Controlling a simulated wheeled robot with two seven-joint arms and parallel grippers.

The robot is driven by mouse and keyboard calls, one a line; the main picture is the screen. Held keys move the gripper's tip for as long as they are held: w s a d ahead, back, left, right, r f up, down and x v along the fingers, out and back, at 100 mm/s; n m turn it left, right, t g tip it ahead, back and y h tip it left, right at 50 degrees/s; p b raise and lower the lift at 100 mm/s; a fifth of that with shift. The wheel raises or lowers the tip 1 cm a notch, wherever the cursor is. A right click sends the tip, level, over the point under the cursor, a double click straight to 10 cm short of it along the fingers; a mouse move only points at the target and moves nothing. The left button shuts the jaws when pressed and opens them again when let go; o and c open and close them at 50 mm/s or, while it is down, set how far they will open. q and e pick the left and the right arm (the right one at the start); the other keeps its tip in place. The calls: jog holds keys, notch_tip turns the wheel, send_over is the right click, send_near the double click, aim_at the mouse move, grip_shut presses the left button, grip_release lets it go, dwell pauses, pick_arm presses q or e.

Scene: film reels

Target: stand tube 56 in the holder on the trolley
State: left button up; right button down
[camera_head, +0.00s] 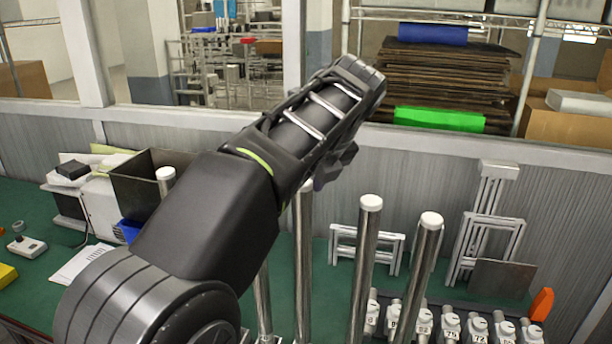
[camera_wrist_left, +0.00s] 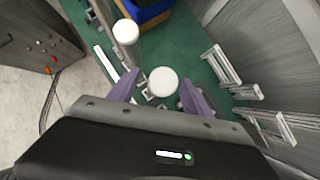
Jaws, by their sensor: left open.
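My left gripper (camera_wrist_left: 160,92) is open in the left wrist view, with its purple fingers apart. A white round cap (camera_wrist_left: 163,82) on a post shows between the fingers, with no visible grip on it. In the head view my left arm reaches in from the left and hides most of its gripper, which is above a steel post (camera_head: 304,260). Several small white numbered pieces (camera_head: 450,325) stand in a row at the lower right; some labels such as 75 and 72 seem readable. I cannot make out tube 56, the holder or the trolley. My right gripper is out of view.
Tall capped steel posts (camera_head: 364,265) (camera_head: 425,275) rise from the green bench right of my arm. White metal frames (camera_head: 485,235) stand by the grey panel wall. A dark box (camera_head: 140,190) and papers (camera_head: 80,262) are at the left.

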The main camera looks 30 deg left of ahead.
pick_arm(q)
jog(key=shift+s+d+r, duration=0.15)
jog(key=shift+s+r, duration=0.05)
jog(key=shift+r, duration=0.15)
jog(key=shift+v, duration=0.95)
jog(key=shift+o, duration=0.4)
jog(key=shift+w+d+f, duration=0.1)
jog(key=shift+d, duration=0.05)
